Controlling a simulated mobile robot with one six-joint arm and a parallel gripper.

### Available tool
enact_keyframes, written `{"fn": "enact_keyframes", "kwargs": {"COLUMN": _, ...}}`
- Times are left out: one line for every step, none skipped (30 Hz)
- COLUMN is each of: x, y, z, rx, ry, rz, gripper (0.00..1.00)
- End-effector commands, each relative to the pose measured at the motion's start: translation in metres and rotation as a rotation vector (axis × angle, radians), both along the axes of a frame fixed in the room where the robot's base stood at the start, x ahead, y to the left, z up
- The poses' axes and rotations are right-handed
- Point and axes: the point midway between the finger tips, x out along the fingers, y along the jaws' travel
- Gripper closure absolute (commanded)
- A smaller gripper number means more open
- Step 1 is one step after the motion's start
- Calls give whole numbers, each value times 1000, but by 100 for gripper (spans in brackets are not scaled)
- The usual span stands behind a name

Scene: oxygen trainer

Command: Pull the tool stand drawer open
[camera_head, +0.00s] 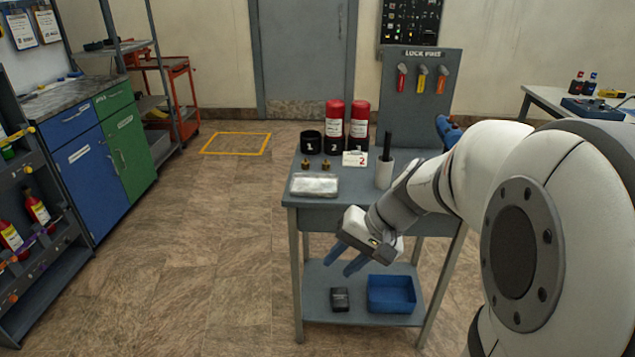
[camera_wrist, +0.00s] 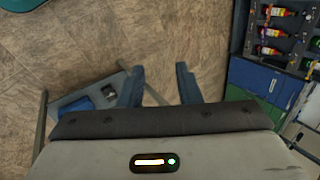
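The grey tool stand (camera_head: 297,262) is in the middle of the head view. The band under its top, where a drawer front (camera_head: 318,220) would be, is partly covered by my arm, and no handle can be made out. No gap shows there. My gripper (camera_head: 355,259) is in front of the stand, below top height, pointing down and left. Its two blue fingers are apart with nothing between them. In the wrist view my gripper (camera_wrist: 160,82) is also open, with floor and part of the stand's frame beyond.
Red cylinders (camera_head: 334,125), a clear packet (camera_head: 314,185) and a white holder (camera_head: 384,172) stand on top. A blue bin (camera_head: 392,294) and a dark box (camera_head: 340,299) are on the lower shelf. Floor left of the stand is clear up to the blue-and-green cabinet (camera_head: 82,163).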

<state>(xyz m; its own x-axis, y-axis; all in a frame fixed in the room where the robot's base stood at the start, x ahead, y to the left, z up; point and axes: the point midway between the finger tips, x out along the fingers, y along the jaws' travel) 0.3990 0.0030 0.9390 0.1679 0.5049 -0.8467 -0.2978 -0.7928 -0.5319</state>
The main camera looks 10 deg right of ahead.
Motion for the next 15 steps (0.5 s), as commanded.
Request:
{"fn": "enact_keyframes", "kwargs": {"x": 19, "y": -7, "z": -33, "rx": 76, "ry": 1, "rz": -52, "gripper": 69}}
{"fn": "enact_keyframes", "kwargs": {"x": 30, "y": -10, "z": -41, "rx": 123, "ry": -6, "rz": -81, "gripper": 69}}
{"fn": "enact_keyframes", "kwargs": {"x": 45, "y": -16, "z": -52, "rx": 184, "ry": -19, "rz": -121, "gripper": 69}}
{"fn": "enact_keyframes", "kwargs": {"x": 57, "y": -22, "z": -61, "rx": 230, "ry": -31, "rz": -151, "gripper": 69}}
{"fn": "enact_keyframes", "kwargs": {"x": 68, "y": -28, "z": -69, "rx": 275, "ry": -46, "rz": -185, "gripper": 69}}
{"fn": "enact_keyframes", "kwargs": {"x": 84, "y": -39, "z": -80, "rx": 331, "ry": -69, "rz": -229, "gripper": 69}}
{"fn": "enact_keyframes", "kwargs": {"x": 96, "y": -48, "z": -89, "rx": 373, "ry": -89, "rz": -264, "gripper": 69}}
{"fn": "enact_keyframes", "kwargs": {"x": 107, "y": -58, "z": -98, "rx": 414, "ry": -111, "rz": -299, "gripper": 69}}
{"fn": "enact_keyframes", "kwargs": {"x": 122, "y": -73, "z": -109, "rx": 466, "ry": -144, "rz": -348, "gripper": 69}}
{"fn": "enact_keyframes", "kwargs": {"x": 132, "y": -85, "z": -118, "rx": 502, "ry": -170, "rz": -383, "gripper": 69}}
{"fn": "enact_keyframes", "kwargs": {"x": 142, "y": -98, "z": -126, "rx": 535, "ry": -197, "rz": -420, "gripper": 69}}
{"fn": "enact_keyframes", "kwargs": {"x": 154, "y": -115, "z": -137, "rx": 576, "ry": -233, "rz": -466, "gripper": 69}}
{"fn": "enact_keyframes", "kwargs": {"x": 162, "y": -129, "z": -144, "rx": 604, "ry": -260, "rz": -501, "gripper": 69}}
{"fn": "enact_keyframes", "kwargs": {"x": 169, "y": -142, "z": -152, "rx": 628, "ry": -288, "rz": -533, "gripper": 69}}
{"fn": "enact_keyframes", "kwargs": {"x": 177, "y": -158, "z": -160, "rx": 656, "ry": -323, "rz": -575, "gripper": 69}}
